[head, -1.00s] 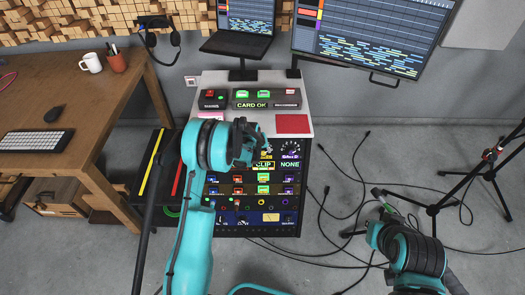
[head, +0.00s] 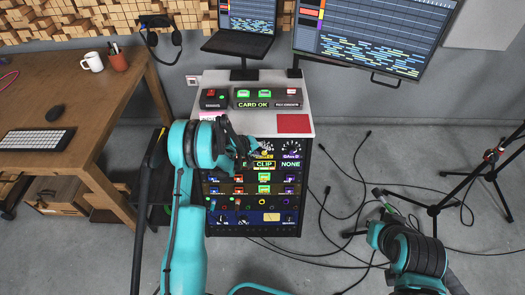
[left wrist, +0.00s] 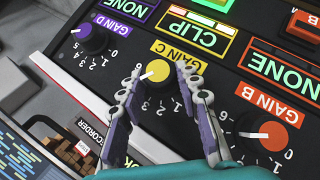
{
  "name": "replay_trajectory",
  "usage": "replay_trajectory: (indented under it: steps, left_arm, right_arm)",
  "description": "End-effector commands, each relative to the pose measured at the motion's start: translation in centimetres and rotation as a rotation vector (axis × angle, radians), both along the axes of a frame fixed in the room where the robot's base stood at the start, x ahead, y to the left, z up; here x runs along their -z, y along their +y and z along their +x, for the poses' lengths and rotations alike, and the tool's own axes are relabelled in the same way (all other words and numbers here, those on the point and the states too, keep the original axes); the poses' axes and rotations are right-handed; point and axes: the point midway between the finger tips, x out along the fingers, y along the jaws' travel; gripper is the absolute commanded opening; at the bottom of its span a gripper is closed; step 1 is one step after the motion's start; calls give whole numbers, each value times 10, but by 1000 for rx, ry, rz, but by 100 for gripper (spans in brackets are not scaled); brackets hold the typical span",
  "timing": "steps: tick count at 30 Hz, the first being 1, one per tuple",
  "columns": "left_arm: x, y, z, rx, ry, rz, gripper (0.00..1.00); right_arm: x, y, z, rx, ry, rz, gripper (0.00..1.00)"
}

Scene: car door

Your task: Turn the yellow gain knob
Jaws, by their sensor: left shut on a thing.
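The yellow GAIN C knob (left wrist: 157,75) sits on the black rack panel, between the purple GAIN D knob (left wrist: 90,40) and the orange GAIN B knob (left wrist: 263,132) in the left wrist view. Its white pointer line points to the lower left there. My left gripper (left wrist: 159,74) has one finger on each side of the yellow knob and is shut on it. In the head view my left gripper (head: 243,148) is at the upper front of the rack and partly covers the knobs. My right gripper (head: 386,212) hangs at the right, away from the rack; its fingers are unclear.
The rack (head: 298,108) has a red card (head: 293,123) on top. A wooden desk (head: 120,120) stands at left. Cables and a stand (head: 432,209) lie right.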

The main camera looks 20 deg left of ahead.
Motion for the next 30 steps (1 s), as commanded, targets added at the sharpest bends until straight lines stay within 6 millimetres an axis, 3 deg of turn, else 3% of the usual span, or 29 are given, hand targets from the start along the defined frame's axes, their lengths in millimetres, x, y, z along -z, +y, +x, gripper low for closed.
replay_trajectory:
  steps: [19, 20, 21, 30]
  left_arm:
    - [1, 1, 0, -22, -17, -55, 4]
    - [1, 1, 0, -22, -17, -55, 41]
    - [1, 1, 0, -21, -17, -55, 51]
    - [0, 1, 0, -21, -17, -55, 54]
  right_arm:
    - [0, 0, 0, 0, 0, 0, 0]
    - [0, 0, 0, 0, 0, 0, 0]
    - [0, 0, 0, 0, 0, 0, 0]
    - [0, 0, 0, 0, 0, 0, 0]
